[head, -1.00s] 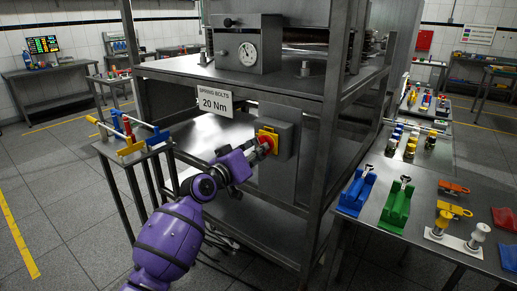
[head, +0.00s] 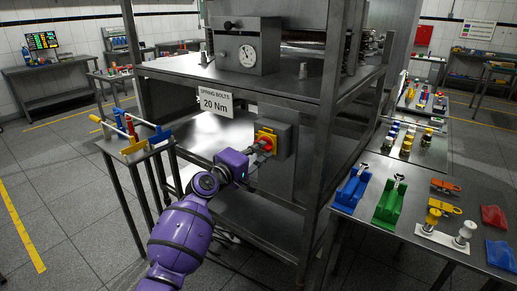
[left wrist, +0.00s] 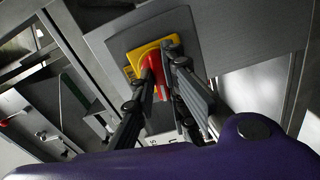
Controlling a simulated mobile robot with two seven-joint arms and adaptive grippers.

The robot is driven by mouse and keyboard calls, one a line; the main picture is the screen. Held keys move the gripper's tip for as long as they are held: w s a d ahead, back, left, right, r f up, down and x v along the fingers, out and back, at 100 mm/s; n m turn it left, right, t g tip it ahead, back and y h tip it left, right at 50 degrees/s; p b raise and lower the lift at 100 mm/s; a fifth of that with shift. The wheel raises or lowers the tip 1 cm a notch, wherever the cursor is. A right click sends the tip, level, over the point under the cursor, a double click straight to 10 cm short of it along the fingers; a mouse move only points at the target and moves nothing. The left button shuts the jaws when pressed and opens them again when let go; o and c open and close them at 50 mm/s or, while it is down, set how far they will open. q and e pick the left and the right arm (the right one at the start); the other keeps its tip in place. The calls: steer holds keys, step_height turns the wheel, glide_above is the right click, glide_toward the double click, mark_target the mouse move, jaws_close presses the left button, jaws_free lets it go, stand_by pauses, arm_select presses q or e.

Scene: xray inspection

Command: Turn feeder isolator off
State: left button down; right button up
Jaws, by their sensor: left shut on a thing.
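The feeder isolator is a red rotary handle on a yellow plate (head: 266,136), mounted on a grey box (head: 284,137) under the steel frame's upper shelf. My left gripper (head: 262,146) reaches it from the lower left. In the left wrist view my left gripper (left wrist: 167,78) has its fingers on both sides of the red handle (left wrist: 157,72) and is shut on it. The yellow plate (left wrist: 137,57) looks tilted in that view. The fingers hide part of the handle. My right gripper is not in view.
A sign reading "SPRING BOLTS 20 Nm" (head: 215,102) hangs left of the box. A frame post (head: 322,150) stands to its right. A side table (head: 432,190) at right holds blue and green fixtures. A small stand with clamps (head: 140,148) is at left.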

arm_select(q)
steer(key=shift+r+n, duration=0.1)
steer(key=shift+n, duration=0.7)
steer(key=c, duration=1.8)
jaws_free()
steer(key=shift+o, duration=0.2)
steer(key=v, duration=1.2)
